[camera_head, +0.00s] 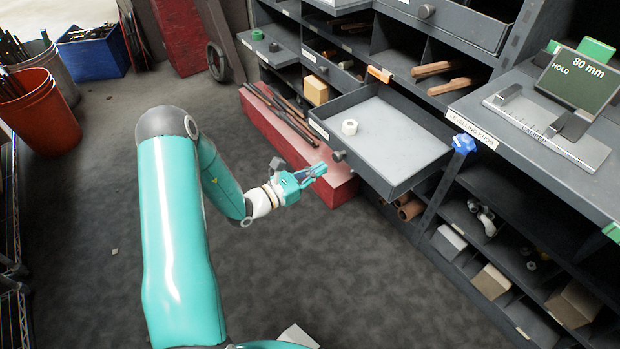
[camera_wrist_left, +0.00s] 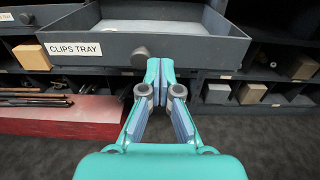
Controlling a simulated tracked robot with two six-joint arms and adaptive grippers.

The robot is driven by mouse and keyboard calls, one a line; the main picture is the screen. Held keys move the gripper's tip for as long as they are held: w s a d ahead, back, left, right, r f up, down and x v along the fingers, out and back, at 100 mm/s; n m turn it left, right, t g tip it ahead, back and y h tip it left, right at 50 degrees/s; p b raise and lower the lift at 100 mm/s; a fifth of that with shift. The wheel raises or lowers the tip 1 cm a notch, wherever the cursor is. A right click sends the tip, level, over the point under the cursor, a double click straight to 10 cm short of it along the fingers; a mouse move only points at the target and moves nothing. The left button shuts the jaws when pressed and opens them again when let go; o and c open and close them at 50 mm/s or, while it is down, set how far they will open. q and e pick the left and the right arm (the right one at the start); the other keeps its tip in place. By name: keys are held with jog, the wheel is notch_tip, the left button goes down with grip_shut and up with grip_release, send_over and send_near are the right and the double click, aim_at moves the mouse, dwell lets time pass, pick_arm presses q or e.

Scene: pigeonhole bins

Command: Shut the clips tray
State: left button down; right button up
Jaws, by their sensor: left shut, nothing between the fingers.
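The clips tray (camera_head: 400,141) is a grey drawer pulled out from the pigeonhole unit, with a white ring-like piece (camera_head: 349,127) lying inside it. Its front carries a round dark knob (camera_head: 339,155) and a label reading CLIPS TRAY, which shows in the left wrist view (camera_wrist_left: 75,49). My left gripper (camera_head: 318,170) is shut and empty, just in front of and slightly below the tray's front. In the left wrist view the fingertips (camera_wrist_left: 160,66) are just right of the knob (camera_wrist_left: 140,54); I cannot tell whether they touch the front. My right gripper is not in view.
A red block (camera_head: 290,140) lies on the floor left of the tray, below the bins. Another grey drawer (camera_head: 455,20) stands open above right. A worktop (camera_head: 530,150) with a display reading 80 mm is at right. The floor (camera_head: 100,210) at left is mostly clear.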

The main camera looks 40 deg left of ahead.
aim_at(352, 151)
pick_arm(q)
jog(key=b+x, duration=0.2)
jog(key=x, duration=0.7)
jog(key=shift+s+d+f, duration=0.1)
